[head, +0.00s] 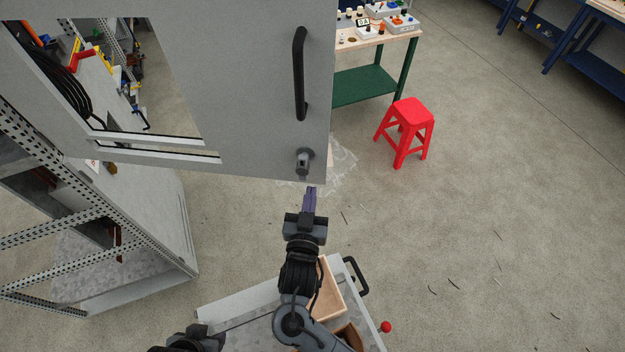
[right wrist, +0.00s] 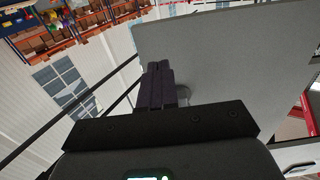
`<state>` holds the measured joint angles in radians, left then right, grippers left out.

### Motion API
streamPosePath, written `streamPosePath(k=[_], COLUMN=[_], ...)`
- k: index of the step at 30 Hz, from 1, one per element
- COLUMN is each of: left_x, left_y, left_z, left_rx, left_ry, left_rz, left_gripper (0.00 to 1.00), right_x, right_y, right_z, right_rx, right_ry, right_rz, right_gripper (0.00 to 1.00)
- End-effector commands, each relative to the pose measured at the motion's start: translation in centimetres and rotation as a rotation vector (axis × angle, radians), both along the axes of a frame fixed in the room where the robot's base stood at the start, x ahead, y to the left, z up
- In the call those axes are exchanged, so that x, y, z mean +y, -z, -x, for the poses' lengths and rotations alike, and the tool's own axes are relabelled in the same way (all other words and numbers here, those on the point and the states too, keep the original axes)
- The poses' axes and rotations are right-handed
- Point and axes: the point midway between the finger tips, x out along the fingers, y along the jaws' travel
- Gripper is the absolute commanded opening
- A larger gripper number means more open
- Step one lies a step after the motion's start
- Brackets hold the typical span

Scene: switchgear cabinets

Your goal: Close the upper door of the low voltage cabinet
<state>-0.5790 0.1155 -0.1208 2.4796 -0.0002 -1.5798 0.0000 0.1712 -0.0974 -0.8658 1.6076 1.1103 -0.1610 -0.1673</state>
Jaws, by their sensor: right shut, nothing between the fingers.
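The upper door (head: 245,110) of the grey cabinet is open and stands out over the floor in the upper left of the head view. It has a window cutout, a long black handle (head: 300,75) and a lock knob (head: 303,160) near its free edge. The cabinet frame (head: 120,215) with perforated rails is at left. My right gripper (head: 311,192) is shut and empty, just below the door's lower corner. In the right wrist view its fingers (right wrist: 157,82) overlap the edge of the grey door panel (right wrist: 245,60); I cannot tell whether they touch.
A red stool (head: 406,125) stands on the floor right of the door. A green workbench (head: 365,86) is behind it. A cart top (head: 240,312) with a wooden tray (head: 328,290) is at the bottom.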

Motion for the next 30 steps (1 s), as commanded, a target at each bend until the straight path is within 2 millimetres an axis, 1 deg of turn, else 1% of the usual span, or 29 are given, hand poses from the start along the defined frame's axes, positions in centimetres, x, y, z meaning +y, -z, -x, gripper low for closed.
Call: streamPosePath(k=[1, 3, 9, 13, 24, 28, 30], left_x=[0.1, 0.1, 0.3, 0.3, 0.1, 0.0, 0.0], left_y=[-0.7, -1.0, -1.6, -1.7, -1.6, -1.1, -0.5], left_z=[0.0, 0.0, 0.0, 0.0, 0.0, 0.0, 0.0], left_rx=[0.0, 0.0, -0.001, -0.001, 0.0, 0.0, 0.0], left_ry=[0.001, 0.003, 0.006, 0.006, 0.001, -0.003, -0.003], left_rz=[-0.002, -0.005, -0.01, -0.01, -0.004, 0.002, 0.003], left_gripper=[0.43, 0.43, 0.43, 0.43, 0.43, 0.43, 0.43], right_x=[-0.2, -0.4, -0.7, -0.8, -0.8, -1.0, -1.2], right_y=[-0.4, -0.3, -0.1, 0.0, 0.1, 0.3, 0.4], right_z=[-0.8, -1.7, -3.2, -3.6, -3.7, -4.2, -4.9], right_rx=[-0.001, -0.001, -0.001, -0.001, 0.0, -0.001, -0.001], right_ry=[0.0, 0.0, 0.0, 0.0, -0.001, -0.009, -0.018], right_rz=[0.004, 0.003, 0.001, 0.0, 0.0, 0.0, 0.0], right_gripper=[0.0, 0.0, 0.0, 0.0, 0.0, 0.0, 0.0])
